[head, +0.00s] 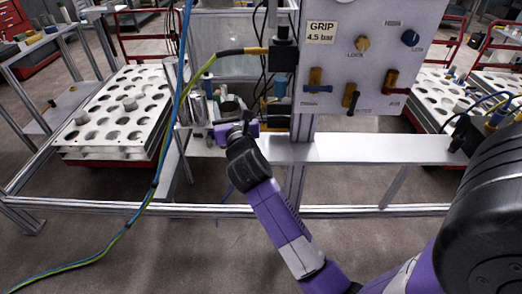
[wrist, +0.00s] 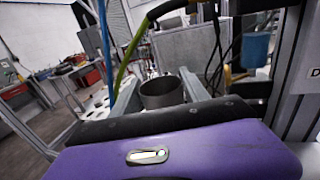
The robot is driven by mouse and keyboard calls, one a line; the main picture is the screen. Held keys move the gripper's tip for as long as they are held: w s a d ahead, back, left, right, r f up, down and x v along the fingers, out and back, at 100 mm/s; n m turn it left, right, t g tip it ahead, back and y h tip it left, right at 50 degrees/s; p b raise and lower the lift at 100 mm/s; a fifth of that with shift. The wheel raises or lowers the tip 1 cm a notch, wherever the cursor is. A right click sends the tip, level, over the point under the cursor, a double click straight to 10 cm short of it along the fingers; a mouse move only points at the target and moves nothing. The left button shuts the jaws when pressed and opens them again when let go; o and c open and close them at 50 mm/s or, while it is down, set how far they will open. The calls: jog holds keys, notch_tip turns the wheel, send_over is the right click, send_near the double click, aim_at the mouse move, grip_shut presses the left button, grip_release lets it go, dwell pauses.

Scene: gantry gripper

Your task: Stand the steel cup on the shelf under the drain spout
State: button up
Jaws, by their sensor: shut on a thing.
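The steel cup (wrist: 162,95) stands upright between the two fingers of my gripper (wrist: 159,84) in the wrist view, its round open rim facing up. My gripper is shut on it. In the head view my gripper (head: 236,124) is at the frame's left bay, just above the shelf level, and hides most of the cup. The shelf (head: 360,149) is a pale horizontal plate running right from there. A blue bowl (head: 281,87) hangs on the frame up and right of my gripper; it also shows in the wrist view (wrist: 255,50). I cannot make out its drain spout.
Steel cylinders (head: 199,108) stand close left of my gripper. A grey upright post (head: 303,130) and the valve panel (head: 362,55) are on the right. Blue and green hoses (head: 160,165) hang at the left. A white perforated tray (head: 115,112) stands farther left.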

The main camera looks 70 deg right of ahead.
jog(key=s+d+r+m+g+h, duration=0.3)
jog(key=s+d+r+g, duration=0.1)
jog(key=s+d+r, duration=0.3)
notch_tip(320, 180, down, 20)
jog(key=b, duration=0.5)
jog(key=shift+w, duration=0.1)
jog(key=shift+f+g+b, duration=0.15)
jog(key=shift+g+b, duration=0.15)
jog(key=o, duration=1.4)
